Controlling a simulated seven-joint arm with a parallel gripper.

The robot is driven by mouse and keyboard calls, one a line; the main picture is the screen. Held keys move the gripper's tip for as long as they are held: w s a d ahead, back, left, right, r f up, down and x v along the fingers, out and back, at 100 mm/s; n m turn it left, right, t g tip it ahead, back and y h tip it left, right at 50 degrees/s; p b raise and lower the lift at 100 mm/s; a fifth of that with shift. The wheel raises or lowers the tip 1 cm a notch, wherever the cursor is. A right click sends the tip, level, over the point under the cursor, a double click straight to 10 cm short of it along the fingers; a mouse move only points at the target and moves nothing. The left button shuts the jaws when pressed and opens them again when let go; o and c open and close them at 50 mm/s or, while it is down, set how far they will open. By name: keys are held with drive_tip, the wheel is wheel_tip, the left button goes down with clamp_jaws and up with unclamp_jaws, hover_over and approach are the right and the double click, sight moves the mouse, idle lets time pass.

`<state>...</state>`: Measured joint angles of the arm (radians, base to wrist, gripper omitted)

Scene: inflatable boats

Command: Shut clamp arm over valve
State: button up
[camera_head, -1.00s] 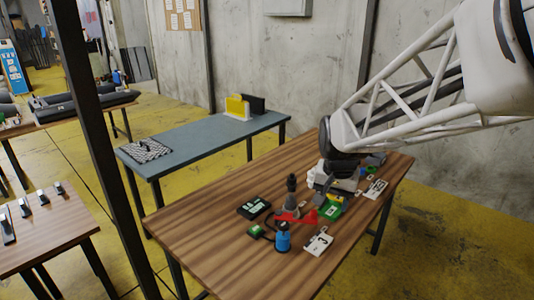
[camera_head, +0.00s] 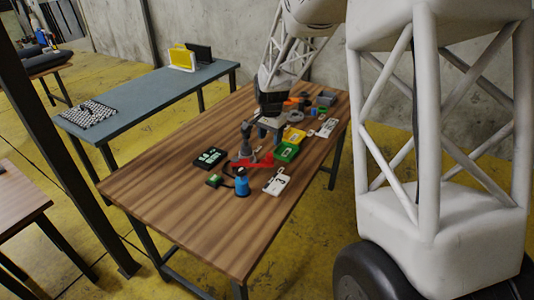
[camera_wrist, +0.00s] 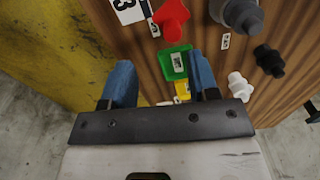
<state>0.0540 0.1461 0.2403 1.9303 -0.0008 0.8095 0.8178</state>
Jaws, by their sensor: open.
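A red part (camera_head: 258,163), which looks like the clamp arm, lies low on the wooden table beside a grey cone-shaped piece (camera_head: 245,148). In the wrist view the red part (camera_wrist: 171,18) is at the top, with the grey piece (camera_wrist: 240,14) right of it. Black (camera_wrist: 268,60) and white (camera_wrist: 240,86) valve-like pieces stand further right; I cannot tell which valve belongs to the clamp. My gripper (camera_head: 268,133) points down above the table, behind the red part. In the wrist view its blue fingers (camera_wrist: 162,62) are apart and empty, either side of a green tray (camera_wrist: 174,62).
The green tray (camera_head: 286,152) and a yellow item (camera_head: 294,135) sit close to my gripper. The table's near left (camera_head: 170,195) is clear.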

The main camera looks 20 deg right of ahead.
sight(269, 155)
drive_tip(key=shift+w+d+f+m, duration=0.2)
drive_tip(key=shift+w+f+m, duration=0.1)
drive_tip(key=shift+w+f, duration=1.05)
drive_tip(key=shift+f, duration=0.1)
drive_tip(key=shift+f, duration=3.85)
clamp_jaws()
